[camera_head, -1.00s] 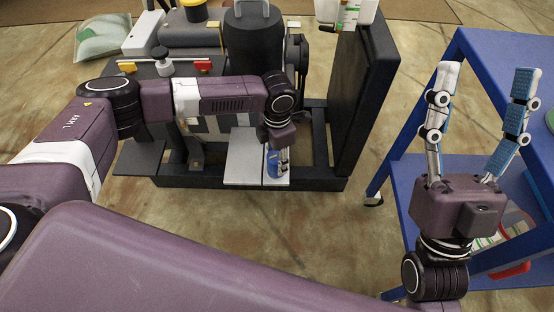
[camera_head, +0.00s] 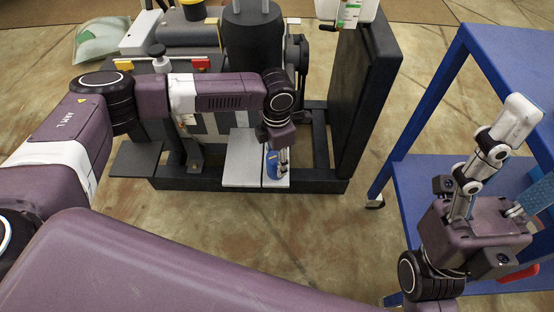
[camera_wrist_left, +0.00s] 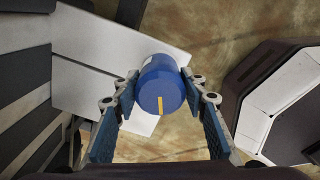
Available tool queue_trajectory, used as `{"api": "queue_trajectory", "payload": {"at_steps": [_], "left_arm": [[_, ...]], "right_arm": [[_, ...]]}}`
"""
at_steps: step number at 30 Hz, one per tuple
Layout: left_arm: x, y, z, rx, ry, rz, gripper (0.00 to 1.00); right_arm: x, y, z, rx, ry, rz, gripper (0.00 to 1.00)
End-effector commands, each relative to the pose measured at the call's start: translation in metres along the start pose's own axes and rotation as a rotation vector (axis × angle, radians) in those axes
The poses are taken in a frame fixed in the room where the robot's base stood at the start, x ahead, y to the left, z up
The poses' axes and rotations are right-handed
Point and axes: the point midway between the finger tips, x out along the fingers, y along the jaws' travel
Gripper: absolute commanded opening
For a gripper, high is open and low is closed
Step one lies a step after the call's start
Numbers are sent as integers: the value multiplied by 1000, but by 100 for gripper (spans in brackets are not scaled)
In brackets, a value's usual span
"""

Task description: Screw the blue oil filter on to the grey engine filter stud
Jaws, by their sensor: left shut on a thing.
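The blue oil filter (camera_head: 273,165) is at the front of the engine stand, beside the light grey plate (camera_head: 242,160). My left gripper (camera_head: 281,157) is shut on it from above. In the left wrist view the filter (camera_wrist_left: 161,84) sits between the two fingers, with a yellow stripe on its near end. The fingers of the left gripper (camera_wrist_left: 160,92) touch its sides. The grey filter stud is not discernible. My right gripper (camera_head: 515,160) is at the right by the blue cart, its fingers spread wide, with nothing seen between them.
The engine stand has a dark upright panel (camera_head: 368,90) on its right side. A blue cart (camera_head: 405,185) with shelves stands at the right. A white container (camera_head: 346,10) is at the top. Bare floor lies between stand and cart.

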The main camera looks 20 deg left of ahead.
Motion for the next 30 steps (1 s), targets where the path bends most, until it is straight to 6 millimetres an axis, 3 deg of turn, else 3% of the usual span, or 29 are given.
{"api": "queue_trajectory", "payload": {"at_steps": [2, 3, 8, 16, 21, 30], "left_arm": [[2, 1, 1, 0, -6, 3, 6], [2, 1, 1, 0, -5, 2, 41], [2, 0, 0, -1, -3, 0, 59], [2, 0, -1, -3, 1, -1, 60], [-3, -1, -1, -75, 2, -3, 60], [0, 0, 0, -153, 0, -2, 60]], "right_arm": [[0, 0, 0, 0, -1, 0, 60], [0, 0, 0, 0, -1, 0, 60], [0, 0, 0, 0, -1, 0, 60], [0, 0, 0, 0, -2, 0, 60], [14, 0, 3, -1, -23, 0, 60], [14, 3, 36, -12, -169, 3, 60]]}}
